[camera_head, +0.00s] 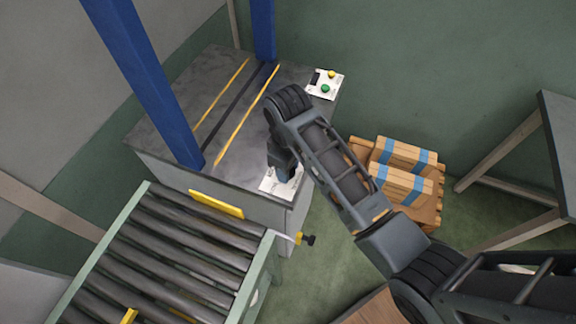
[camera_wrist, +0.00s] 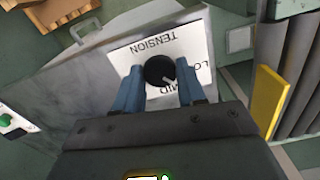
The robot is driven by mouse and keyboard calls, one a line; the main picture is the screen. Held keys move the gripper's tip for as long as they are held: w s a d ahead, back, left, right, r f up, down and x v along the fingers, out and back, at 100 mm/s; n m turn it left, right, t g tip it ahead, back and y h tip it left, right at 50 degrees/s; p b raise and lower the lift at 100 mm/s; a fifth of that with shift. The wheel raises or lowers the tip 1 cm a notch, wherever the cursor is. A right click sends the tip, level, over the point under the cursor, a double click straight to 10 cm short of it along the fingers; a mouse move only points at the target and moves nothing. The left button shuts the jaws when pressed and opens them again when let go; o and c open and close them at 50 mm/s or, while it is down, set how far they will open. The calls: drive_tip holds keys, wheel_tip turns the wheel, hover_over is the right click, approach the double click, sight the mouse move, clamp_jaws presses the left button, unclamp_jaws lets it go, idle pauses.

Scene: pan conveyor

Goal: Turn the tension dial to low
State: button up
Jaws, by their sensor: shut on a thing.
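The tension dial (camera_wrist: 159,71) is a round black knob with a light pointer line, on a white panel (camera_wrist: 128,58) marked TENSION. The letters LO and MID show on the panel, partly hidden by my fingers. In the wrist view the pointer runs toward the lower right of the knob. My gripper (camera_wrist: 160,84) has its two blue fingers on either side of the knob and is shut on it. In the head view the panel (camera_head: 268,184) sits on the near right corner of the grey machine top, and my gripper (camera_head: 284,172) covers the dial.
Blue posts (camera_head: 150,80) rise from the machine (camera_head: 160,140). A roller conveyor (camera_head: 165,245) lies in front, with a yellow block (camera_head: 216,204) at its end. A button box (camera_head: 325,84) sits at the far corner. Boxes (camera_head: 402,187) on a pallet stand to the right.

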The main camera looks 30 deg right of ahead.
drive_tip(key=n, duration=0.4)
drive_tip(key=shift+n, duration=0.3)
idle(0.4)
drive_tip(key=o, duration=1.1)
drive_tip(key=shift+c, duration=0.2)
wheel_tip(320, 180, up, 8)
drive_tip(key=shift+f+b, duration=0.1)
drive_tip(key=shift+b, duration=0.25)
